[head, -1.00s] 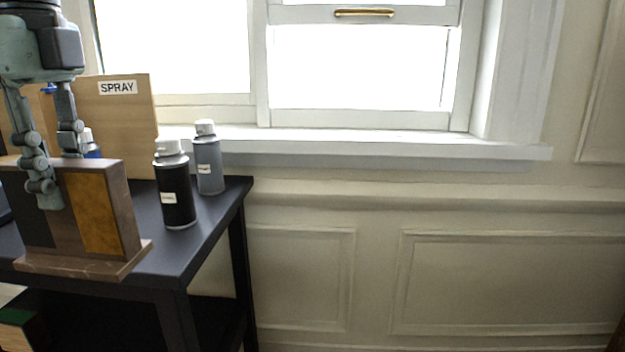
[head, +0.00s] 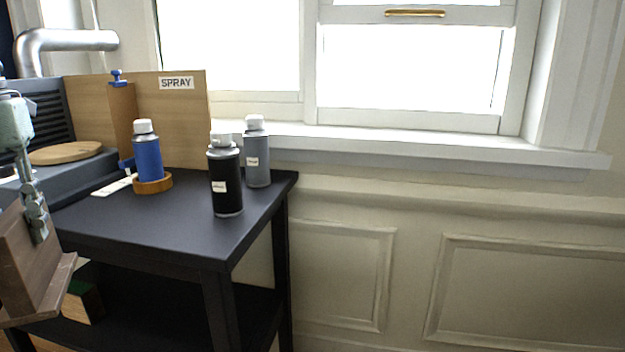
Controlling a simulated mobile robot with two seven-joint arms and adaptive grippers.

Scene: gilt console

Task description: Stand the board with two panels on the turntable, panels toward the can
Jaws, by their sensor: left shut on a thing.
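My left gripper (head: 38,222) is at the left edge of the head view, shut on the brown wooden board (head: 38,270). The board is held in front of the black table, cut off by the picture's edge. It has a wider base strip and looks tilted; its two panels do not show now. The turntable (head: 65,153), a round wooden disc, is farther back in the dark booth, with nothing on it. A blue can (head: 147,160) with a white cap stands in a wooden ring on the table. My right gripper is not in view.
A black can (head: 225,180) and a grey can (head: 257,155) stand near the table's (head: 170,228) right end. A wooden panel labelled SPRAY (head: 185,120) stands behind, with a blue-clamped upright post (head: 122,120) before it. A green-topped block (head: 85,300) lies on the lower shelf.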

